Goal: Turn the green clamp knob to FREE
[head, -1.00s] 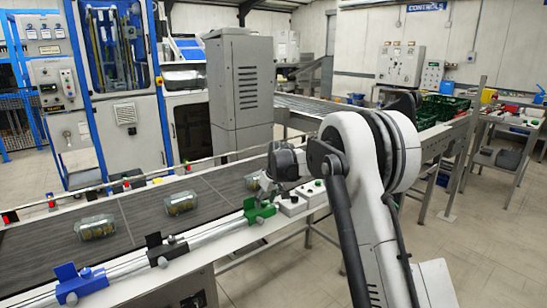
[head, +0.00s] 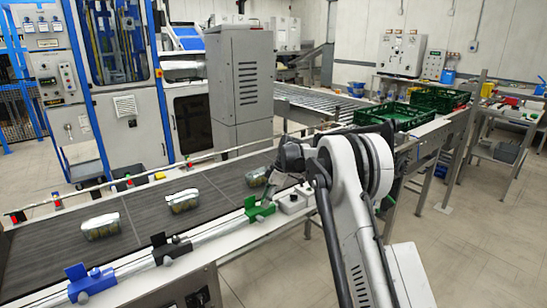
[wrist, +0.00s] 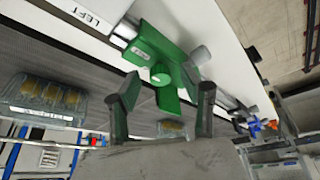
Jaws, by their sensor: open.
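The green clamp (head: 260,210) sits on the rail along the near edge of the conveyor. The wrist view shows it close up (wrist: 172,48), with a small round green knob (wrist: 160,74) and a pale grey cylinder (wrist: 200,56) on it. A small label is on the clamp, too small to read. My gripper (wrist: 165,98) is open, its two dark fingertips apart below the clamp in the picture. The clamp's lower green tab lies between the fingers in the picture. I cannot tell whether they touch it. In the head view my gripper is partly hidden at the clamp.
A black clamp (head: 172,249) and a blue clamp (head: 91,284) sit farther left on the same rail. Clear packs (head: 101,226) lie on the belt (head: 150,222). A white button box (head: 292,203) stands right of the green clamp. Green crates (head: 395,116) stand behind my arm.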

